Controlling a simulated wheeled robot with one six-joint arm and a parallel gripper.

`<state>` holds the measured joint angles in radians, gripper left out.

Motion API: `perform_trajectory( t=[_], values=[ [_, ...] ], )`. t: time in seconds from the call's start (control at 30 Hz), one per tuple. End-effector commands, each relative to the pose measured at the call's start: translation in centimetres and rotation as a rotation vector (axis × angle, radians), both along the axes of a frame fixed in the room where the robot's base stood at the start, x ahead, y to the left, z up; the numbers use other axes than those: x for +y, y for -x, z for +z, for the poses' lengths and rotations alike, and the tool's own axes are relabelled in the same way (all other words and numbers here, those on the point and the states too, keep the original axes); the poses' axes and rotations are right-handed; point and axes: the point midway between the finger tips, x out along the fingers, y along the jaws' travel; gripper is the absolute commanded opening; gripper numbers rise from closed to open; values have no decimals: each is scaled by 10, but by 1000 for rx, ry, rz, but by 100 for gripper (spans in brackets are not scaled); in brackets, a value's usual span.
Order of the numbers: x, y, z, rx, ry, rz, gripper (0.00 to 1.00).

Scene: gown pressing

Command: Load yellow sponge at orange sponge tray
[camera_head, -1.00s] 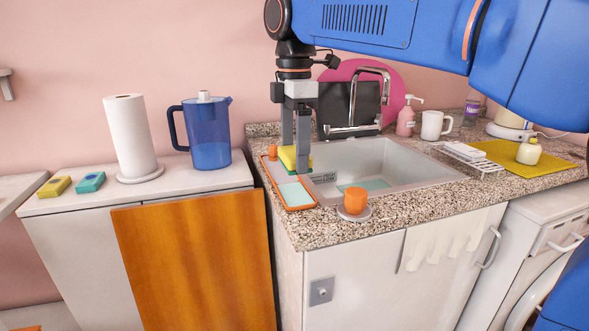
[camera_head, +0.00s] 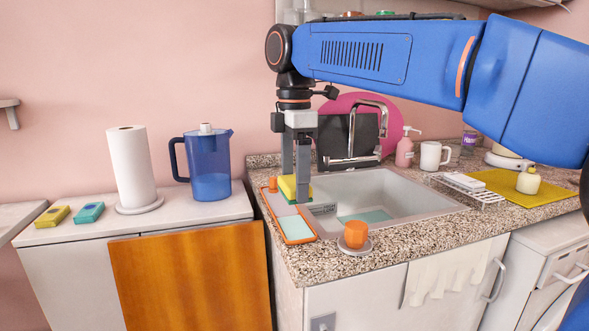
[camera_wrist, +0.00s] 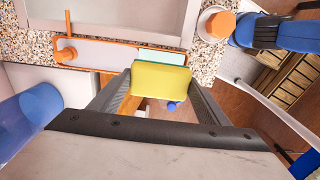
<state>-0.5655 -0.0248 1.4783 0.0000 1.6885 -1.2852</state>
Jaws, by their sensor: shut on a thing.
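My gripper (camera_head: 295,192) is shut on the yellow sponge (camera_head: 288,187), which has a green underside. In the wrist view the yellow sponge (camera_wrist: 160,79) sits between the two fingers. The orange sponge tray (camera_head: 308,239) lies at the left edge of the sink counter, with a pale teal pad in its front part. The sponge shows over the tray's rear right side in the head view; I cannot tell whether it touches. In the wrist view the orange tray (camera_wrist: 100,54) lies beyond the sponge, which overlaps its near edge.
The sink basin (camera_head: 385,200) is right of the tray. An orange-topped round item (camera_head: 355,234) stands at the counter's front. A blue pitcher (camera_head: 208,165), paper towel roll (camera_head: 131,168) and two sponges (camera_head: 88,212) are on the left cabinet.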

Motion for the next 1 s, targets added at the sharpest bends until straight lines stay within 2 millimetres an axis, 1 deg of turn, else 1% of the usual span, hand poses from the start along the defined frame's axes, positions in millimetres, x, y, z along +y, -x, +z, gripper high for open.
perform_trajectory(
  t=[0.03,0.27,0.7,0.8,1.0],
  values=[
    [0,1,-6,2,1,0,52],
    [0,0,-18,1,0,0,52],
    [0,0,-56,0,0,0,52],
    [0,0,-62,0,0,0,52],
    [0,0,-66,0,0,0,52]
  ],
)
